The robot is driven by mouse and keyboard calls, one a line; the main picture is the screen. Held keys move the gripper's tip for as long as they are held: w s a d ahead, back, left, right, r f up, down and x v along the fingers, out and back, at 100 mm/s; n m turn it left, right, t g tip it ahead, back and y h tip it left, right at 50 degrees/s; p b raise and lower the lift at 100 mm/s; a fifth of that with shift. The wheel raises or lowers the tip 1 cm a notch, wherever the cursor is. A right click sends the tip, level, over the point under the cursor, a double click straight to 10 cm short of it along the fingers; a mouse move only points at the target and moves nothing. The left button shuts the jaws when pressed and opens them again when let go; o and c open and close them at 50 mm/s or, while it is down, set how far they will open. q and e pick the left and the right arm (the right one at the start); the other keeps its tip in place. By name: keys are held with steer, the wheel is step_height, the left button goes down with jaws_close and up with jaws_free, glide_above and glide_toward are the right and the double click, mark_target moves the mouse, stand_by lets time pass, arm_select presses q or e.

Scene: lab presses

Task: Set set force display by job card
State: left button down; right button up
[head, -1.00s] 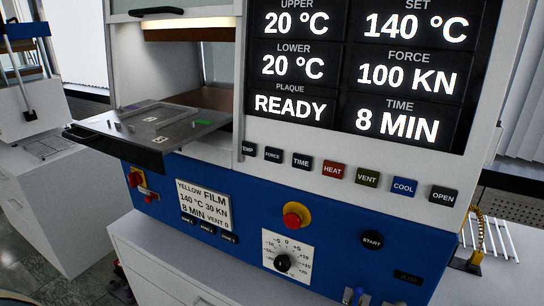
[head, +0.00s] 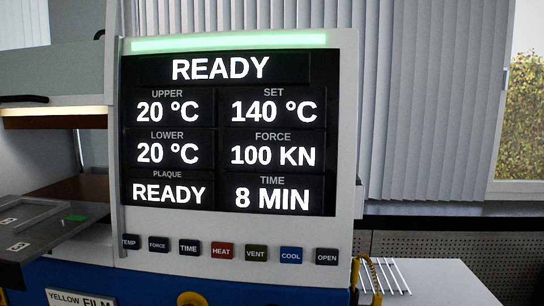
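The press display (head: 228,135) faces me in the head view. It reads READY at the top, UPPER 20 °C, LOWER 20 °C, SET 140 °C, FORCE 100 KN, TIME 8 MIN and PLAQUE READY. Below it is a row of buttons: TEMP (head: 129,242), FORCE (head: 158,244), TIME (head: 189,247), HEAT (head: 222,250), VENT (head: 256,253), COOL (head: 291,255) and OPEN (head: 327,257). The job card (head: 80,298) shows only its top line, YELLOW FILM, at the bottom edge. Neither gripper is in view.
A grey tray (head: 40,228) with a small green mark sticks out of the press opening at the left. A green light bar (head: 230,43) glows above the display. A white rack (head: 385,277) lies on the bench at the right. Blinds and a window are behind.

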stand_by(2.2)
arm_select(q)
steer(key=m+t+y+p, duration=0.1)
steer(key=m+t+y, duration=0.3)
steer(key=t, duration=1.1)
glide_toward(159, 245)
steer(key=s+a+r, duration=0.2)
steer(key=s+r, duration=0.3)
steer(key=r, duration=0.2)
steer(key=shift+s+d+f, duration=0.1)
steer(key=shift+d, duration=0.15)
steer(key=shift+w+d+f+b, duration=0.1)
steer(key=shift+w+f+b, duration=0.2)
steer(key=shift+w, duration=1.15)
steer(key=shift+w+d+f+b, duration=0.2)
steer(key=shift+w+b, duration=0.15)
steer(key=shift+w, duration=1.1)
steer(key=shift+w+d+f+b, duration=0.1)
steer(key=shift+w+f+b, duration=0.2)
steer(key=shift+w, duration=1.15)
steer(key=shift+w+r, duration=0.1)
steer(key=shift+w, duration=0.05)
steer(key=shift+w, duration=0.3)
